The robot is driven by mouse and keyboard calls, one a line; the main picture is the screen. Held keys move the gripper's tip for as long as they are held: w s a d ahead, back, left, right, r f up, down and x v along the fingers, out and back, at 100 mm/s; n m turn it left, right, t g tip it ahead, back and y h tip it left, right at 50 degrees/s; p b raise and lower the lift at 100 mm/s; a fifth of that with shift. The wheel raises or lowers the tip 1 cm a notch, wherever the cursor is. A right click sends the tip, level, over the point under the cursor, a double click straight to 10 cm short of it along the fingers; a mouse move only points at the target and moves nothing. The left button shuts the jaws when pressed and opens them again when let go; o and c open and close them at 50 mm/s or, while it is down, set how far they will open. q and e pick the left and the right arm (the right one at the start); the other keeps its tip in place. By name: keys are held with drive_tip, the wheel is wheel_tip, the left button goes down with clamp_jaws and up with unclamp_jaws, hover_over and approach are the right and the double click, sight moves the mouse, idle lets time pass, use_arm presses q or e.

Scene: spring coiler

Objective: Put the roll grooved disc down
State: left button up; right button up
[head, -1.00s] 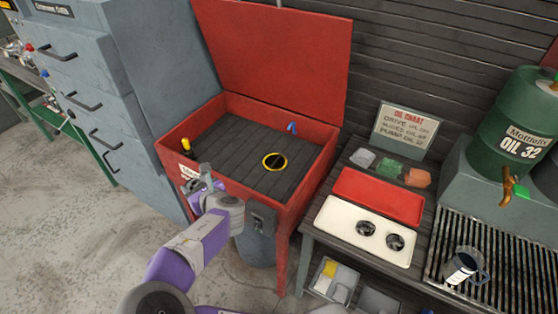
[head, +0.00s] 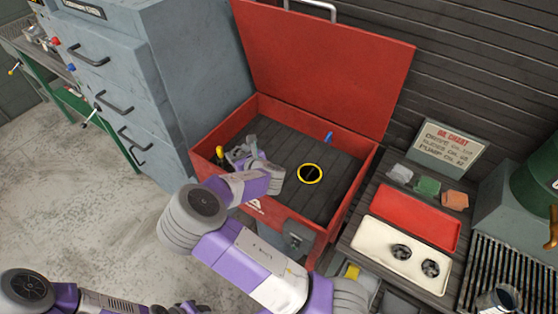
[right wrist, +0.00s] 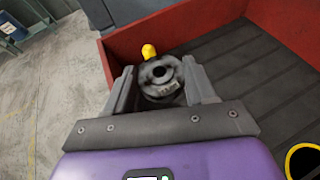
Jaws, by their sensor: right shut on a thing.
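My right gripper (head: 243,153) is inside the open red bin (head: 337,207), over the left part of its dark slatted floor. In the right wrist view, the right gripper (right wrist: 162,90) is shut on a grey grooved disc (right wrist: 160,73) with a dark centre hole, held between both fingers. The disc is near the bin's left wall; whether it touches the floor cannot be told. In the head view it is small and partly hidden by my gripper. Part of my left arm shows at the bottom left, but its gripper cannot be made out.
A yellow-ringed hole (head: 310,174) lies in the bin floor, right of my gripper. A yellow-topped item (head: 220,153) stands at the left wall and a blue one (head: 328,137) at the back. A cream tray (head: 420,262) with two dark round parts sits on the right bench.

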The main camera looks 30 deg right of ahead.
drive_tip(key=d+f+p, duration=0.2)
drive_tip(key=d+p, duration=0.5)
drive_tip(key=d, duration=0.2)
drive_tip(key=f, duration=0.4)
drive_tip(key=f+b, duration=0.1)
drive_tip(key=f, duration=0.1)
drive_tip(key=shift+s+d+f, duration=0.1)
drive_tip(key=shift+s+d, duration=0.2)
use_arm(q)
wheel_tip(320, 180, up, 7)
drive_tip(key=shift+r, duration=0.2)
use_arm(e)
drive_tip(key=shift+f, duration=2.1)
drive_tip(key=shift+f+b, duration=0.25)
drive_tip(key=shift+b, duration=0.2)
drive_tip(key=o, duration=1.3)
use_arm(q)
drive_tip(key=shift+f, duration=0.2)
drive_tip(key=shift+r, duration=0.1)
use_arm(e)
drive_tip(key=shift+r, duration=0.15)
